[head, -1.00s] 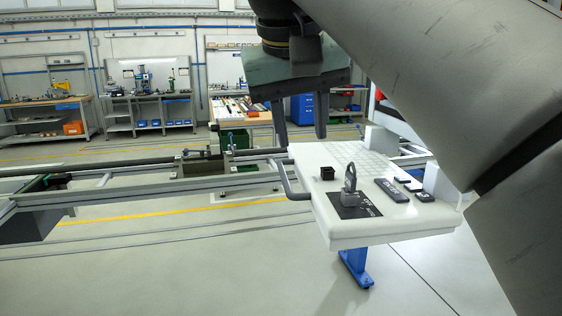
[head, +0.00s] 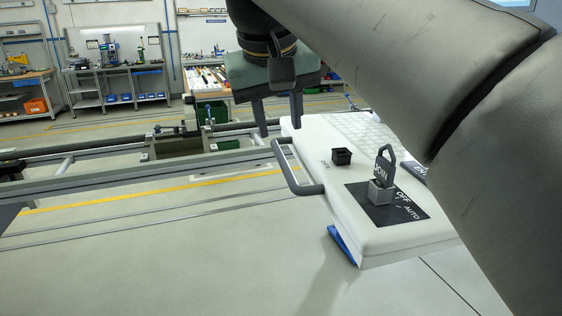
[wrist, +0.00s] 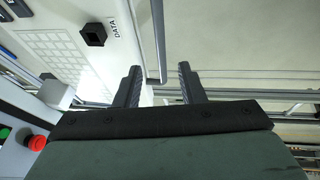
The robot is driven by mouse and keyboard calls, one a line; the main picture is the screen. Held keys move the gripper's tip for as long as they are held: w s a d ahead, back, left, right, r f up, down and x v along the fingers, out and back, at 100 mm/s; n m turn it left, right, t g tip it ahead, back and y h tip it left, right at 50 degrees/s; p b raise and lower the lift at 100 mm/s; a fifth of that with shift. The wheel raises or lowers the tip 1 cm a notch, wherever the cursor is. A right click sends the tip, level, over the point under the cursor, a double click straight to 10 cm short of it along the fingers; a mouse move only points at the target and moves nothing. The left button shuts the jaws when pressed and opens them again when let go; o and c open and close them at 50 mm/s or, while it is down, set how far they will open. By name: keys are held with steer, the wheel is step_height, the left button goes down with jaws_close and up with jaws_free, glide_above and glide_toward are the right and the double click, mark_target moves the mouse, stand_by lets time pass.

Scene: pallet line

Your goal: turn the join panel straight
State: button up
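The join panel (head: 345,205) is a white slab standing at an angle to the rails. It carries a key switch (head: 382,182) on a black plate and a grey bar handle (head: 300,180) along its left side. In the wrist view the panel (wrist: 75,12) is at upper left, with the handle (wrist: 158,45) beside it. My gripper (head: 279,117) is open and empty, pointing down at the panel's far left corner near the handle's far end. In the wrist view the handle's end appears between the fingertips (wrist: 160,78); I cannot tell how far above it they are.
A black socket (head: 342,156) and a keypad (head: 350,130) sit on the panel. A blue foot (head: 343,246) shows below it. Rails (head: 130,165) run behind. A red button (wrist: 37,143) shows at lower left in the wrist view. The floor left of the panel is clear.

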mark_target(285, 162)
steer(key=b+x, duration=0.1)
steer(key=x, duration=0.7)
steer(key=shift+w+f, duration=0.2)
steer(key=shift+f, duration=0.1)
jaws_close()
